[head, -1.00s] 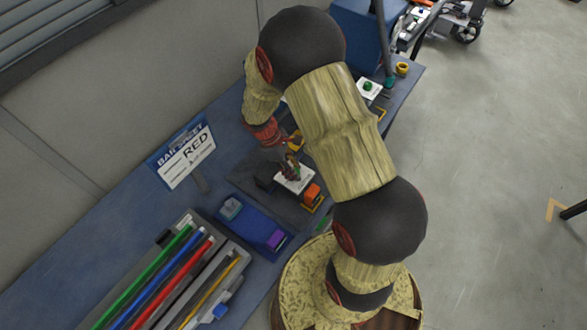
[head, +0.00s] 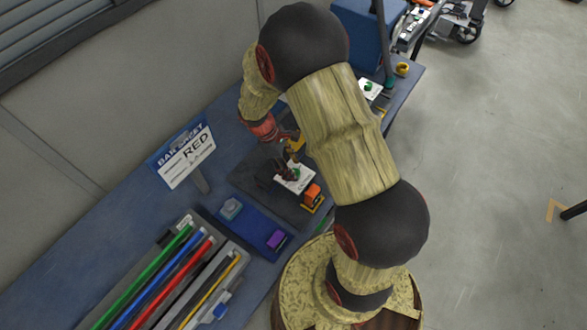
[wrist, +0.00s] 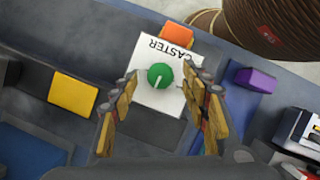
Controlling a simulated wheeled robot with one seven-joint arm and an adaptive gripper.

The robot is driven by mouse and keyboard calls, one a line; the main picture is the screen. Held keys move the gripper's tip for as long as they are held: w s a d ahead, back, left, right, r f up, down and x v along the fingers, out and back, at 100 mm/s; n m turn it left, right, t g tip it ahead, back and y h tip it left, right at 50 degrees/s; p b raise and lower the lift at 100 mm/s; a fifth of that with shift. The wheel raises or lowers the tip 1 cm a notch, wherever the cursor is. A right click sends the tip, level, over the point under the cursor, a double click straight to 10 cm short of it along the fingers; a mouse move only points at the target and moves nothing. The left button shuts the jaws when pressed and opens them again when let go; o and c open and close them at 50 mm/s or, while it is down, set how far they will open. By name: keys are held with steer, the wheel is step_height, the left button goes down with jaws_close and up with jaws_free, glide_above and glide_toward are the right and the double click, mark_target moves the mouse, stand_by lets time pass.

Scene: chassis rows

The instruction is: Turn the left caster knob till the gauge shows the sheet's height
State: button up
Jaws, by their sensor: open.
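In the wrist view a green round knob (wrist: 160,76) with a pale pointer line sits on a white plate (wrist: 150,48) lettered CASTER. My gripper (wrist: 158,82) is open, with one finger on each side of the knob. I cannot tell whether the fingers touch it. In the head view my gripper (head: 288,168) is over this white plate (head: 301,184) and hides the knob. A second green knob (head: 368,86) on a white plate is farther back. I cannot make out a gauge reading.
An orange block (head: 312,193) stands beside the plate, and a yellow block (wrist: 73,92) shows in the wrist view. A blue tray (head: 250,224) holds a purple block (head: 276,239). A grey rack (head: 240,262) with coloured bars is in front. A blue box (head: 355,40) stands behind.

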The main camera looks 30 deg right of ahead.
steer(key=v, duration=1)
steer(key=s+a+r+m+t+y+b, duration=0.1)
steer(key=s+a+r+m+t+b, duration=0.3)
steer(key=s+r, duration=0.3)
steer(key=s+a+r+m+t+y+b, duration=0.2)
steer(key=s+a+r+m+t+b, duration=0.2)
steer(key=s, duration=0.5)
step_height(320, 180, up, 3)
steer(key=t+b, duration=0.1)
steer(key=b, duration=0.1)
steer(key=shift+m+b, duration=0.35)
steer(key=shift+m, duration=0.05)
steer(key=shift+a+f, duration=0.1)
steer(key=shift+a, duration=0.05)
steer(key=shift+c, duration=0.2)
